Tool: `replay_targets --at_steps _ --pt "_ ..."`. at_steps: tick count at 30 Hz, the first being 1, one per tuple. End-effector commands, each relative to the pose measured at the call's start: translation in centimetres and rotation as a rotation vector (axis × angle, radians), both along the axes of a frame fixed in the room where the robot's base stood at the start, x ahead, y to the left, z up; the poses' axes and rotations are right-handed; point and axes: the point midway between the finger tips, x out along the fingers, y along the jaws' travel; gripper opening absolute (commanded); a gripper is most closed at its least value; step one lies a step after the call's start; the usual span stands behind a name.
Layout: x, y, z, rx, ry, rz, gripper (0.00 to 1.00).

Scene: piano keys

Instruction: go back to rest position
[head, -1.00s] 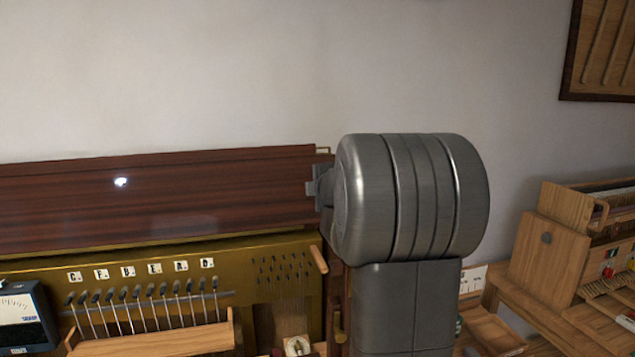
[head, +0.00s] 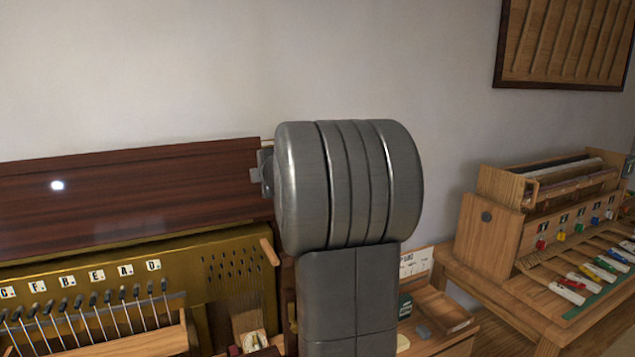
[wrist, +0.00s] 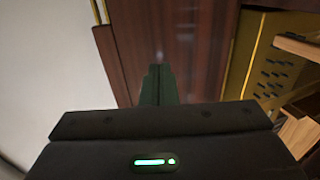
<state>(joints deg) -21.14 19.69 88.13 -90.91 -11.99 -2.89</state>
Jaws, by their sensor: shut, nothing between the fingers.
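My gripper (wrist: 158,85) shows in the wrist view as a dark narrow pair of fingers pressed together, with nothing between them. It points toward the dark reddish-brown wooden panel of the piano (wrist: 190,45) behind it. In the head view my grey arm covers the middle, and the gripper's fingers are hidden or too small to make out. The piano's brown panel (head: 130,200) stands at the left, above a brass-coloured plate (head: 215,255) with letter tiles and a row of hammers. I cannot tell the exact gap between the gripper and the panel.
A wooden bench (head: 540,310) at the right holds a wooden box with rollers (head: 550,190) and several colour-marked keys (head: 590,275). A slatted frame (head: 565,45) hangs on the wall. Small items sit on a lower shelf (head: 440,315). The wall area above is clear.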

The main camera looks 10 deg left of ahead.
Motion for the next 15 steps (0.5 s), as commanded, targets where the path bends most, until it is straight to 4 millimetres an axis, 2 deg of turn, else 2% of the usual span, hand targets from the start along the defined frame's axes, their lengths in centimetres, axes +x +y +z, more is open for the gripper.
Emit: replay_targets --at_steps 15 --pt "0.0 0.1 -2.0 0.002 0.000 0.002 0.00"
